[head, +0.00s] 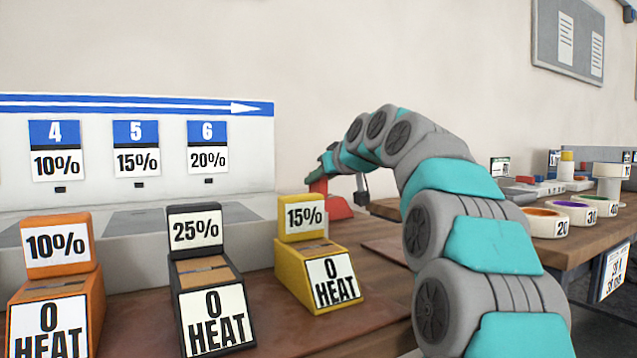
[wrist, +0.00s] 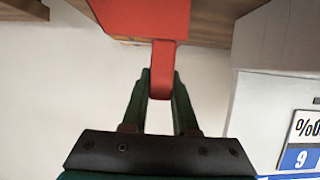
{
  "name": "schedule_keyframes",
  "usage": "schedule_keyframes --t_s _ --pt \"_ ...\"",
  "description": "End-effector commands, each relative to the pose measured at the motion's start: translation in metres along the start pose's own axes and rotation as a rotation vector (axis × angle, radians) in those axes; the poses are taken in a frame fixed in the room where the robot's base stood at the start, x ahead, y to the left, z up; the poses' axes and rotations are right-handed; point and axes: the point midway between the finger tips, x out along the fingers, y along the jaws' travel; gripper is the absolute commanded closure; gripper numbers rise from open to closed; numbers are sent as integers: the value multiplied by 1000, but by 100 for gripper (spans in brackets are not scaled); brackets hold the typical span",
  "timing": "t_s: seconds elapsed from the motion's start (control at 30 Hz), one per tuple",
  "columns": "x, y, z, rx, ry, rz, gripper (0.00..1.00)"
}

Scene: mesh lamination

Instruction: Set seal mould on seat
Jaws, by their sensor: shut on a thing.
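My gripper (wrist: 161,85) is shut on the narrow handle of a red block (wrist: 140,14), which may be the seal mould. In the head view the red block (head: 337,208) shows low beyond the yellow block, below my gripper (head: 319,178). I cannot tell whether it touches the surface under it. Orange (head: 92,277), black (head: 172,283) and yellow (head: 290,268) blocks stand in a row in front, with percentage cards and "0 HEAT" labels. I cannot tell which place is the seat.
A white machine (head: 90,196) with cards 4, 5 and 6 stands behind the blocks at left. My arm crosses the middle right above the brown bench (head: 345,305). Tape rolls (head: 545,223) lie on a table at right. A notice board (head: 583,45) hangs above.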

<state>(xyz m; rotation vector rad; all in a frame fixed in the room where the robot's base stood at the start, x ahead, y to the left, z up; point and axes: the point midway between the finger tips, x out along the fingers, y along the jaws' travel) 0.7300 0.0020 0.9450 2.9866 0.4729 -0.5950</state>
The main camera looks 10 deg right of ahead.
Motion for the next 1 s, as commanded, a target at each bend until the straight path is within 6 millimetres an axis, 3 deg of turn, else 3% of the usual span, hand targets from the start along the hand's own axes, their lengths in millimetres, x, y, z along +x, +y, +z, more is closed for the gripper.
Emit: schedule_keyframes --t_s 0.13,0.17,0.4,0.77,1.0 --pt "0 0 2 0 2 0 100" --pt "0 0 1 0 2 1 69" --pt "0 0 1 0 2 1 43" --pt "-2 0 -2 0 2 1 43" --pt "-25 0 -3 0 7 2 43"
